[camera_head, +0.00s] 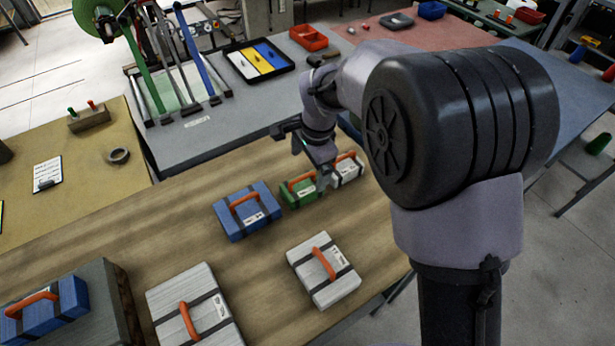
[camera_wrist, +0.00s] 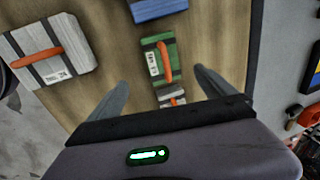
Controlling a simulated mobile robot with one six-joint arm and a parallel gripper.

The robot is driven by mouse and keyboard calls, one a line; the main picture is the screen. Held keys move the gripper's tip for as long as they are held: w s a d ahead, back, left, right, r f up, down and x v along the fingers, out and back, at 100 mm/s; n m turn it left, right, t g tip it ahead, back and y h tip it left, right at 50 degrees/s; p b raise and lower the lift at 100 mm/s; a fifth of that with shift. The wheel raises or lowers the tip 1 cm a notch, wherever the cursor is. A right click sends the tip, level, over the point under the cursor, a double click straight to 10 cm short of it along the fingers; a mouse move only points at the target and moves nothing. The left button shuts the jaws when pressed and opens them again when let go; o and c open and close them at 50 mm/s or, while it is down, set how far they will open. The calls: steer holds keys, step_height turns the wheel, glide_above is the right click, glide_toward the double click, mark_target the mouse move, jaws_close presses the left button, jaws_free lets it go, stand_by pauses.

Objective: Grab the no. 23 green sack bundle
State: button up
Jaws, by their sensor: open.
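The green sack bundle (camera_head: 296,199) lies on the wooden table, with an orange handle, dark straps and a white label too small to read surely. In the wrist view the green bundle (camera_wrist: 150,45) is ahead of my gripper, roughly centred between the finger lines. My gripper (camera_head: 325,180) is over the table at the right end of the green bundle, partly covering it from the head camera. In the wrist view my gripper (camera_wrist: 162,78) has its two fingers wide apart, with nothing held between them.
A small white bundle (camera_head: 349,173) stands close to the right of the green one. A blue bundle (camera_head: 233,222) is close on its left. Larger white bundles (camera_head: 338,288) (camera_head: 212,306) lie nearer the front. Another blue bundle (camera_head: 68,302) sits on a block at left.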

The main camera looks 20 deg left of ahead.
mark_target(304, 186)
steer(key=f+b, duration=0.1)
steer(key=f, duration=0.3)
steer(key=w+a+f+b, duration=0.1)
steer(key=f, duration=0.2)
steer(key=f+b, duration=0.2)
steer(key=f, duration=0.2)
steer(key=shift+w+a+f, duration=0.3)
steer(key=shift+w+a, duration=0.1)
steer(key=shift+r, duration=0.2)
steer(key=shift+c, duration=0.2)
steer(key=c, duration=1.4)
